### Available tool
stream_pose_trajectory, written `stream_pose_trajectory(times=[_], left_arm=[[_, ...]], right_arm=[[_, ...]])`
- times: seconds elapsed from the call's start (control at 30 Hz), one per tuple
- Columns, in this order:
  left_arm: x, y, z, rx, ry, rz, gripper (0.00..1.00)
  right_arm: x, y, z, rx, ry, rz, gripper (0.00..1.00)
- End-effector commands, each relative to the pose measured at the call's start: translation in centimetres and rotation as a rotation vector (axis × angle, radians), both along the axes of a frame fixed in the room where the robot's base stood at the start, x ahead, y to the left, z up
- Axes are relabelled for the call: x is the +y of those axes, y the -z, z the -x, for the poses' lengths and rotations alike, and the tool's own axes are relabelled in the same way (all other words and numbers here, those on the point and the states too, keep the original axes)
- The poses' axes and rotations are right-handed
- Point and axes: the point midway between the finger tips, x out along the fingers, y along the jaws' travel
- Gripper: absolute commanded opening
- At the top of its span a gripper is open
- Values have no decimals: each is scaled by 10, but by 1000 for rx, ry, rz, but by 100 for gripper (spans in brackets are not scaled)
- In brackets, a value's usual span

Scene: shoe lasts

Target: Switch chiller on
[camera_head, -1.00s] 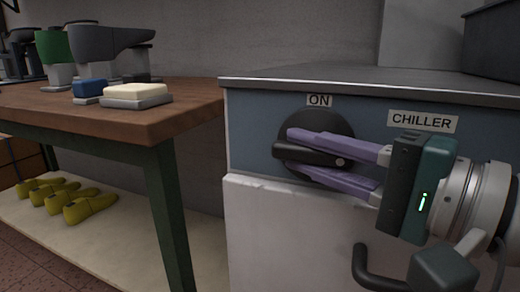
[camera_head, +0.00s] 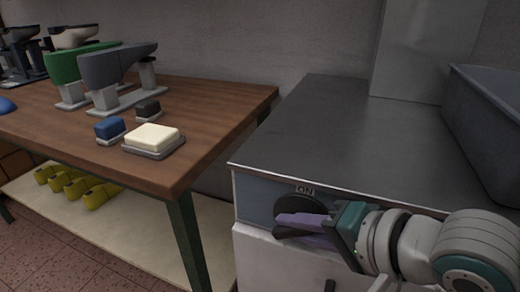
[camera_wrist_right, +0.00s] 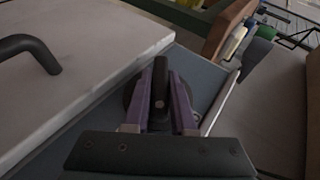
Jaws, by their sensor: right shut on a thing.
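The chiller (camera_head: 262,196) is a grey-topped cabinet with a blue front panel at the right of the head view. Its round black switch (camera_head: 316,204) sits on the panel below a small "ON" label (camera_head: 305,189). My right gripper (camera_head: 290,226) has purple fingers on either side of the switch's black handle and is shut on it. In the wrist view the handle (camera_wrist_right: 161,72) stands between the two fingers. In the head view the handle lies roughly level, mostly hidden by the fingers. My left gripper is not in view.
A wooden table (camera_head: 215,140) at the left bears shoe lasts on stands, a blue block (camera_head: 109,128) and a cream block (camera_head: 154,138). Yellow lasts (camera_head: 75,186) lie on its lower shelf. A grey bin (camera_head: 485,125) stands on the chiller top. A dark bar handle (camera_wrist_right: 30,48) juts from the white door.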

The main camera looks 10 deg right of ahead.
Motion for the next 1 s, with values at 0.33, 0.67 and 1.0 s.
stream_pose_trajectory(times=[0.33,0.67,1.0], left_arm=[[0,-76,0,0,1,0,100],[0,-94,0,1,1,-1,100],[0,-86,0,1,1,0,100]], right_arm=[[3,-10,-1,183,0,265,0],[3,-3,-2,350,-2,519,0],[2,0,-2,474,-2,709,0]])
